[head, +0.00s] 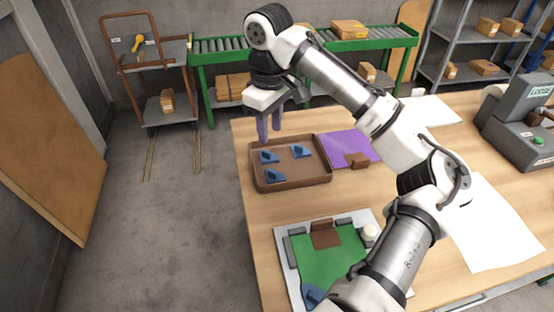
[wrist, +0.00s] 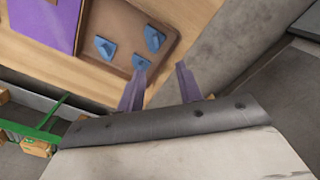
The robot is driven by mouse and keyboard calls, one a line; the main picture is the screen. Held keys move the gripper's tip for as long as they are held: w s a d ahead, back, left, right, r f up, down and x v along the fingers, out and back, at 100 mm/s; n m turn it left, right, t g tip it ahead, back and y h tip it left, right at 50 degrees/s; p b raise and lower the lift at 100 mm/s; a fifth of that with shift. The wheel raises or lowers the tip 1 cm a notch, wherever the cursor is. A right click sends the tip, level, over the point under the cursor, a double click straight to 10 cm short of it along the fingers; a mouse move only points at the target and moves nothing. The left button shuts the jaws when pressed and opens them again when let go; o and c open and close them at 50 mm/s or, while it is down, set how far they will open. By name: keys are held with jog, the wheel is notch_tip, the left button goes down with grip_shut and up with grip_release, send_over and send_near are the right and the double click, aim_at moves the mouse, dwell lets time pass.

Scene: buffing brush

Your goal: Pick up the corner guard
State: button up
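Three small blue angled pieces, which look like corner guards, lie apart in a shallow brown tray (head: 320,180). In the head view one is at the back left (head: 269,157), one at the back right (head: 301,151) and one at the front (head: 274,176). The wrist view shows them too (wrist: 104,46) (wrist: 154,38) (wrist: 141,62). Another blue piece (head: 313,295) sits at the front corner of a green-topped fixture (head: 330,260), partly hidden by my arm. My gripper (head: 269,139) is open and empty, fingers pointing down, above the tray's back-left edge.
A purple sheet (head: 340,146) with a brown block (head: 357,160) lies right of the tray. Another brown block (head: 325,234) sits on the fixture. White paper (head: 490,230) and a grey machine (head: 525,120) are at the right. A conveyor (head: 220,45) stands behind the table.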

send_over(273, 171)
notch_tip(273, 171, down, 8)
jog(key=shift+a+f, duration=0.1)
jog(key=shift+f+p, duration=0.55)
jog(key=shift+f, duration=2.2)
grip_shut()
